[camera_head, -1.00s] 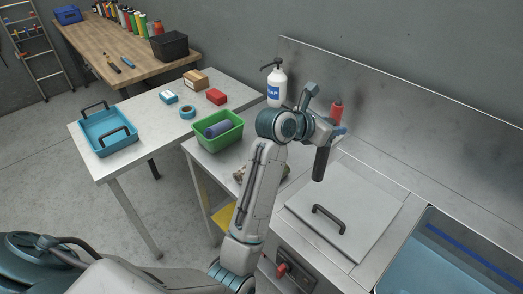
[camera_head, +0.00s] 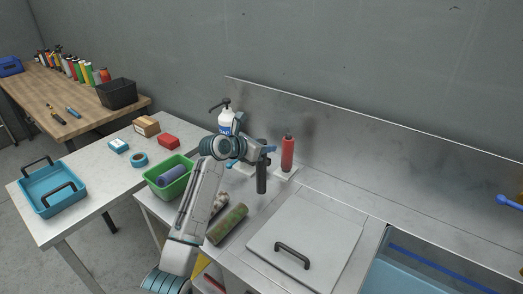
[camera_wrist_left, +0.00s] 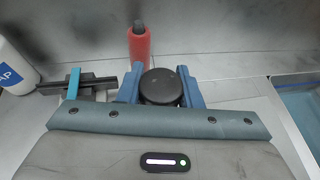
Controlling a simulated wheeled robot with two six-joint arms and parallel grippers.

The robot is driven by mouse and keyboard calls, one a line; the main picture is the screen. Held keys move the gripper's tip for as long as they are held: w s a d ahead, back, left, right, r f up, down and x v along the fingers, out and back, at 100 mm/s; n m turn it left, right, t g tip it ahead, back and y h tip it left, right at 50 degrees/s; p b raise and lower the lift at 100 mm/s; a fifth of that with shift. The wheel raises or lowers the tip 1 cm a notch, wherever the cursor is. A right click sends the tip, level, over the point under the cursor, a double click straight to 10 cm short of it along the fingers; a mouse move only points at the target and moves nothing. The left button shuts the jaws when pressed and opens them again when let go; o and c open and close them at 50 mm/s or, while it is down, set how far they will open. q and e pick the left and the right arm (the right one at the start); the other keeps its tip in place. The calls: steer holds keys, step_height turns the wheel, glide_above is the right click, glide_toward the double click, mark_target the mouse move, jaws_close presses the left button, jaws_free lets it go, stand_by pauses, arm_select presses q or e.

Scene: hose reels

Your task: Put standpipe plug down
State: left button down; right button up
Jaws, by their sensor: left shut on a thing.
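The standpipe plug (camera_head: 261,180) is a dark upright cylinder. My left gripper (camera_head: 262,150) is shut on its upper part. In the left wrist view its round black top (camera_wrist_left: 161,88) sits between the two blue fingers of the left gripper (camera_wrist_left: 160,80). In the head view the plug appears over the metal counter, left of the red bottle (camera_head: 288,155) and behind the lid's far left corner. I cannot tell whether its lower end touches the counter. My right gripper is not in view.
A lid with a black handle (camera_head: 291,256) lies at the front, beside a blue basin (camera_head: 420,270). A soap bottle (camera_head: 227,122) stands behind my wrist. A mottled roll (camera_head: 228,224) lies on the counter, and a green bin (camera_head: 168,182) stands left. A backsplash (camera_head: 380,155) bounds the rear.

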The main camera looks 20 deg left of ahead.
mark_target(261, 168)
arm_select(q)
steer(key=f, duration=0.1)
steer(key=f+p, duration=0.1)
steer(key=w+a+f, duration=0.1)
steer(key=shift+f, duration=0.25)
steer(key=c, duration=1.1)
jaws_free()
steer(key=shift+d+f, duration=0.1)
steer(key=shift+f, duration=0.05)
steer(key=shift+o, duration=0.4)
